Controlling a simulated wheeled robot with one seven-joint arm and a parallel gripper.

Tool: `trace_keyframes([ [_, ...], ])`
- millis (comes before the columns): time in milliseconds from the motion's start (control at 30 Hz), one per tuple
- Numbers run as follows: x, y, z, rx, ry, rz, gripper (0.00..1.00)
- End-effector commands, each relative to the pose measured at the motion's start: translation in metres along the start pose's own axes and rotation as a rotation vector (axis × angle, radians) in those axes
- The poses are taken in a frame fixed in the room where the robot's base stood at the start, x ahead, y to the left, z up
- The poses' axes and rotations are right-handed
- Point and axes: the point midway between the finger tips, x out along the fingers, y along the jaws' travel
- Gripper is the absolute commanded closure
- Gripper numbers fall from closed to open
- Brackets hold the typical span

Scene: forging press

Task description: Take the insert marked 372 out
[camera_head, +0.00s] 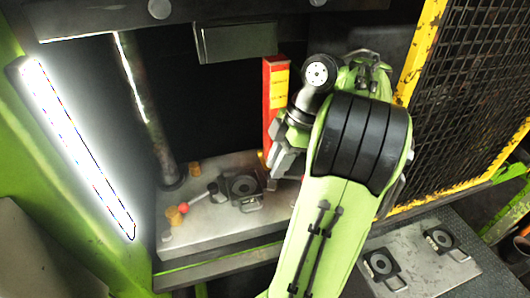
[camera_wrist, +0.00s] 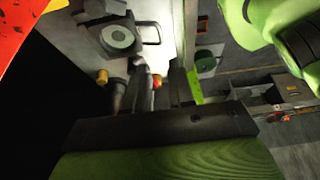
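A dark square insert (camera_head: 243,188) with a round centre and a wire loop handle sits on the metal press bed (camera_head: 215,230). It also shows at the top left of the wrist view (camera_wrist: 117,38). Two similar dark inserts lie on the plate at lower right, one nearer (camera_head: 380,264) and one farther (camera_head: 440,240). No number can be read on any of them. My gripper (camera_wrist: 160,82) is open, its two dark fingers apart with nothing held, clear of the insert's loop handle in the wrist view.
A red-knobbed lever (camera_head: 190,203) and brass posts (camera_head: 174,216) stand left of the bed insert. A red and yellow upright (camera_head: 275,105) stands close behind my gripper. A bright lamp strip (camera_head: 80,150) is at left, a yellow-framed mesh guard (camera_head: 465,100) at right.

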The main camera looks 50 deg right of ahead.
Motion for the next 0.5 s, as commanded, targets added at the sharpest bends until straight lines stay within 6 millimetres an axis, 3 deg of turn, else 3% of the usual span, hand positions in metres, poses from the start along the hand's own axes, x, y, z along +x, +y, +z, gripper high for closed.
trace_keyframes([
  [267,0.004,0.0,-0.001,0.003,0.001,-0.001,0.77],
  [500,0.029,-0.001,-0.002,0.004,0.0,-0.004,0.77],
])
